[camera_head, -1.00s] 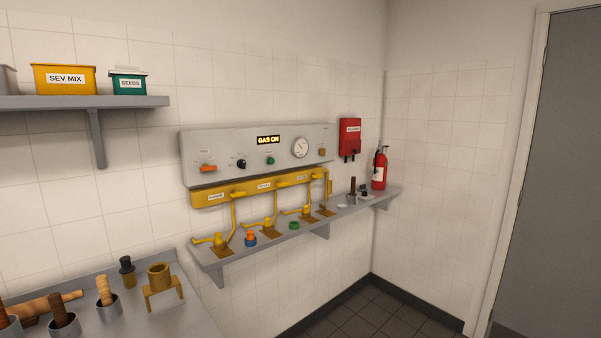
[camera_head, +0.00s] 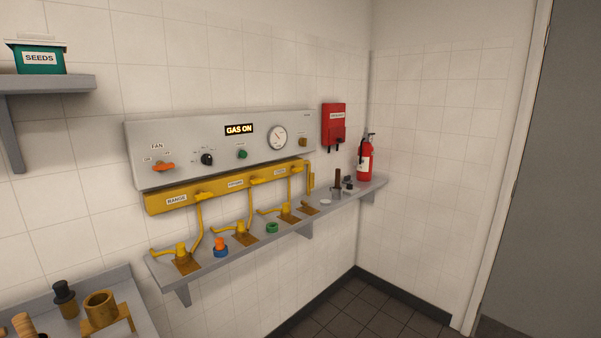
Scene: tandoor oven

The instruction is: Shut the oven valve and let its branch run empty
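I cannot tell which valve is the oven's. Neither gripper is in view.
A grey shelf (camera_head: 215,263) holds an orange-and-blue item (camera_head: 220,246), a green ring (camera_head: 272,227) and a red extinguisher (camera_head: 365,160). A red box (camera_head: 333,125) hangs on the wall. A counter with a brass stand (camera_head: 101,310) is lower left. Dark floor (camera_head: 370,309) is clear.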

